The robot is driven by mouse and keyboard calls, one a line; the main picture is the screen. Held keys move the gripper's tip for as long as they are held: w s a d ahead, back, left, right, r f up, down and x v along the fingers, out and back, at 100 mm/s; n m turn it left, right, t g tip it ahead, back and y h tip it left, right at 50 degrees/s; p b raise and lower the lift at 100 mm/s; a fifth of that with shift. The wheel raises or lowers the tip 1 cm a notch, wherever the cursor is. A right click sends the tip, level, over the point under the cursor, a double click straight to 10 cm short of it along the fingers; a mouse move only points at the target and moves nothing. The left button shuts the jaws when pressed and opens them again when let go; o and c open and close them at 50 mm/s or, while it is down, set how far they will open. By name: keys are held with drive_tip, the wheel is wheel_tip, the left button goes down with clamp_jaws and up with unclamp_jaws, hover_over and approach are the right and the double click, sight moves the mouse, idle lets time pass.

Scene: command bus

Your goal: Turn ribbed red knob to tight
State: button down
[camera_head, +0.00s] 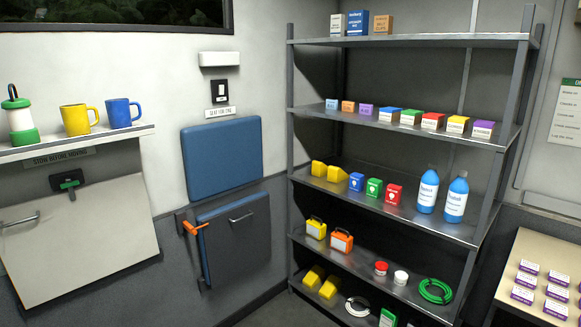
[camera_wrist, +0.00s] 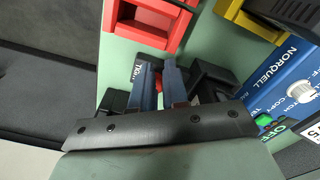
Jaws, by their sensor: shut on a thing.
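In the wrist view my gripper (camera_wrist: 161,66) shows as two blue-grey fingers rising from a dark bolted plate. A black part with a small white-lettered label (camera_wrist: 138,70) is right by the left finger. A blue NORQUELL unit (camera_wrist: 285,78) with a white knob (camera_wrist: 300,92) is to the right, apart from the fingers. My gripper is not in the head view.
In the wrist view, a red holder (camera_wrist: 150,37) and a yellow holder (camera_wrist: 232,13) stand on the pale green surface, and a black block (camera_wrist: 212,77) is close to the right finger. A metal shelf (camera_head: 410,130) with boxes and bottles fills the head view's right half.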

drive_tip(key=r, duration=0.5)
drive_tip(key=shift+d, duration=0.25)
